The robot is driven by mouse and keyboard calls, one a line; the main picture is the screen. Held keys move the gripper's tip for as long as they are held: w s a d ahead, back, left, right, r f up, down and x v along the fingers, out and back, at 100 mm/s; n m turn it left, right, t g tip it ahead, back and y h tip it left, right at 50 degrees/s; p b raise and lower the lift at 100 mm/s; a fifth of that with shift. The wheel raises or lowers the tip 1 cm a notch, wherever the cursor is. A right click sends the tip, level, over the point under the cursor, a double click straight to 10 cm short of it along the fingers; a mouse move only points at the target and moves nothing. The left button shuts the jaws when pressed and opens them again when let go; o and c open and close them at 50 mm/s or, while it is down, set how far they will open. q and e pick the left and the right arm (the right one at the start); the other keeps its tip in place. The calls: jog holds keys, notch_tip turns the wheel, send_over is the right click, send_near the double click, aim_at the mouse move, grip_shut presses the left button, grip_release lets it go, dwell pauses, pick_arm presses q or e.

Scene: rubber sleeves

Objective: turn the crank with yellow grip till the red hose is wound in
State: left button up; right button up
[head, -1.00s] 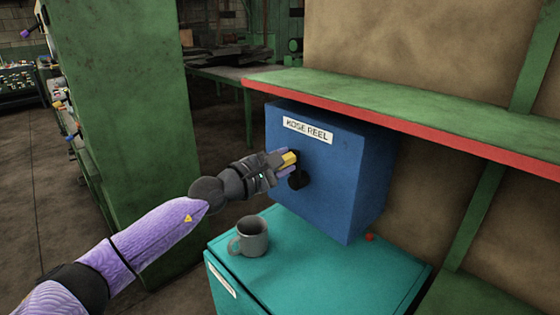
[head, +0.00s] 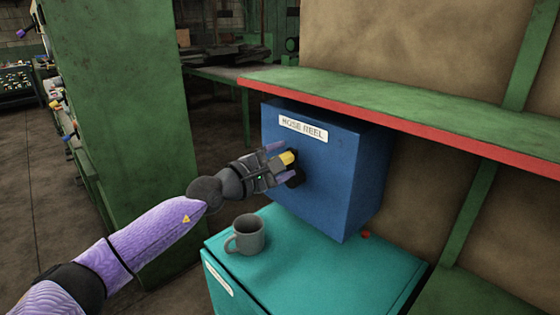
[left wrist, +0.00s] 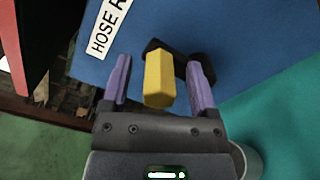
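The blue hose reel box (head: 330,190) stands on a teal cabinet, with a white "HOSE REEL" label. On its front is a dark crank (head: 296,179) with a yellow grip (head: 287,157). My left gripper (head: 283,160) is open, its purple fingers on either side of the yellow grip. In the left wrist view, the grip (left wrist: 158,80) stands between the fingers with a gap on both sides. A small red piece (head: 366,234) shows at the box's lower right; I take it for the red hose. My right gripper is out of view.
A grey mug (head: 246,236) stands on the teal cabinet (head: 300,275), below my left gripper. A green shelf with a red edge (head: 400,118) runs just above the box. A tall green cabinet (head: 120,130) stands at the left.

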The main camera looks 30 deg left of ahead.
pick_arm(q)
jog(key=shift+s+a, duration=0.15)
jog(key=shift+s, duration=0.15)
jog(key=p+v, duration=0.2)
jog(key=v, duration=0.7)
jog(key=shift+s, duration=0.15)
dwell(1.2)
